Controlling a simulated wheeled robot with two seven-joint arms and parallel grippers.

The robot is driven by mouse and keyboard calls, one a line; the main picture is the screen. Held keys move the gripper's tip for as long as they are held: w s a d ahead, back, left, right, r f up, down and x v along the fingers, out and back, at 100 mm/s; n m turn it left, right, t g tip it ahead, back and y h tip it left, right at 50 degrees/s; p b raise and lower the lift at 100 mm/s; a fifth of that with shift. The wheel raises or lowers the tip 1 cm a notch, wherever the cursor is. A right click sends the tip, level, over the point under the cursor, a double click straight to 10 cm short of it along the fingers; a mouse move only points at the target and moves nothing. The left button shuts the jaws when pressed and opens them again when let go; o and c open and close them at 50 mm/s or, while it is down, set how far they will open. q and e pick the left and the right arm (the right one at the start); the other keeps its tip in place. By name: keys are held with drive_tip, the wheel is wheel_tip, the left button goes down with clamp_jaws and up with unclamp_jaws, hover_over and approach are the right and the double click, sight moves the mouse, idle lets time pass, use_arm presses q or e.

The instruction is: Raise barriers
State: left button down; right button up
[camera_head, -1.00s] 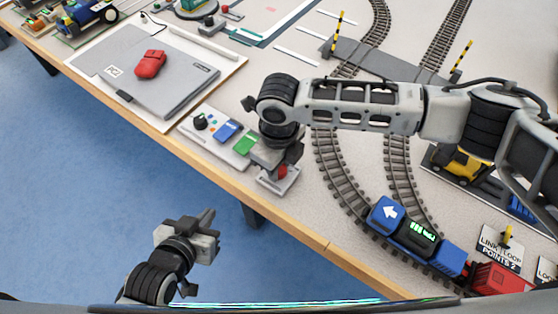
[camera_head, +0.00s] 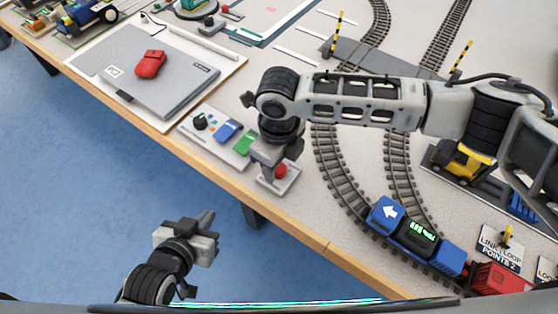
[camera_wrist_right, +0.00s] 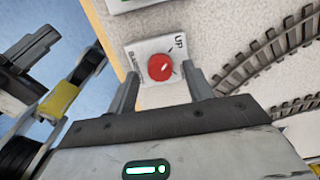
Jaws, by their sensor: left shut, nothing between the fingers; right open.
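Two yellow-and-black striped barrier poles stand raised and near upright at the grey crossing plate, one at the left (camera_head: 337,33) and one at the right (camera_head: 461,56). A red round knob (camera_head: 281,171) sits on a small white plate at the table's front edge. In the right wrist view the knob (camera_wrist_right: 160,67) has a white mark angled toward the word "UP". My right gripper (camera_head: 268,174) is open beside and above the knob, its fingertips apart from it in the wrist view. My left gripper (camera_head: 208,217) is shut and empty, off the table's edge.
A control panel (camera_head: 210,121) with a black knob and blue and green switches lies left of my right gripper. Curved track (camera_head: 335,170) and a blue train (camera_head: 412,233) lie to the right.

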sight(279, 168)
wheel_tip(279, 168, up, 15)
idle(0.3)
drive_tip(key=shift+s+f, duration=0.1)
drive_tip(key=shift+f, duration=0.05)
idle(0.3)
